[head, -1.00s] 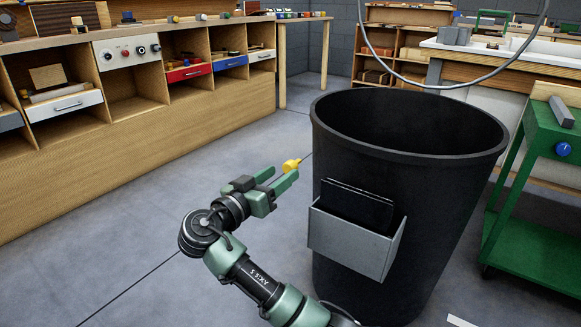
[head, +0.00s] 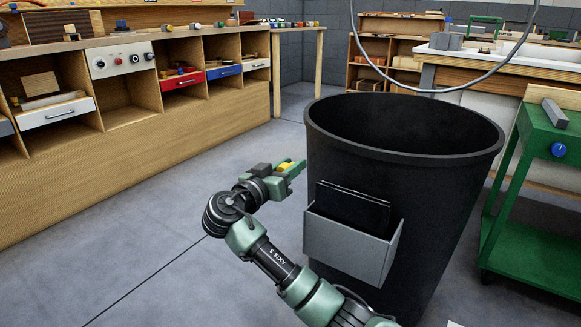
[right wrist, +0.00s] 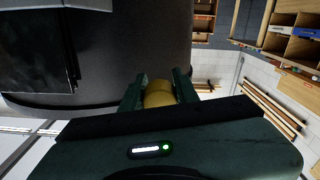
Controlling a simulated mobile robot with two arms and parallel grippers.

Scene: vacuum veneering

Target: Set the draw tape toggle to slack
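I cannot pick out the draw tape toggle for certain. A pale control panel (head: 122,57) with a red button and dark knobs sits in the wooden bench at the left, and its fittings are too small to tell apart. My right gripper (head: 292,168) is in front of the bin's left side, well away from the panel. It is shut on a yellow rounded piece (head: 286,165), which also shows between the two fingers in the right wrist view (right wrist: 158,94). My left gripper is not in view.
A large black bin (head: 335,135) with a grey pocket (head: 340,247) stands close on the right. A green cart (head: 548,140) with a blue knob is beyond it. A grey cable loop (head: 440,90) hangs above. The floor between bench and bin is clear.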

